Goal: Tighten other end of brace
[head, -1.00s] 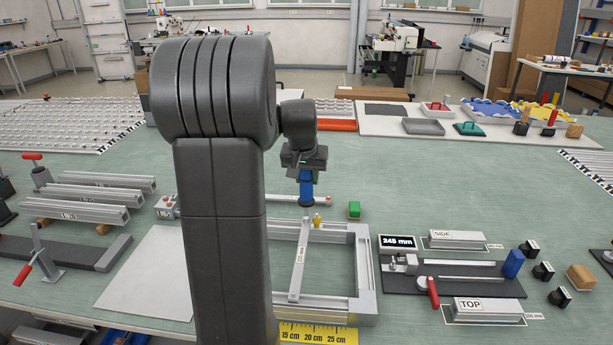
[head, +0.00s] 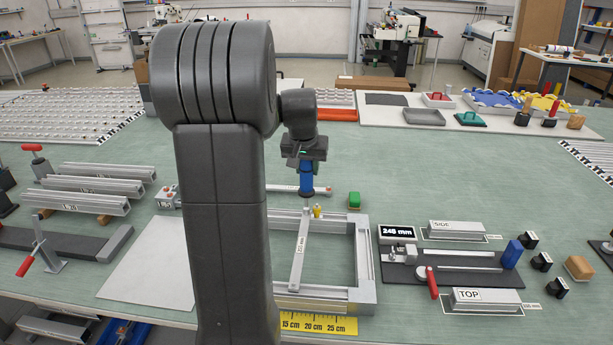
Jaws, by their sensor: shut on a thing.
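A silver aluminium frame (head: 367,262) lies on the green bench, its left part hidden behind my arm. The brace (head: 299,255), a labelled bar, runs front to back inside it. My gripper (head: 306,159) is shut on a blue-handled tool (head: 306,174), held upright over the brace's far end. The tool's lower tip is too small to make out, so I cannot tell whether it touches a screw there. A small yellow piece (head: 317,211) sits just right of that end.
A yellow ruler (head: 318,323) lies in front. A stop fixture (head: 459,278) with a red handle and a 245 mm display (head: 397,233) stands right.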

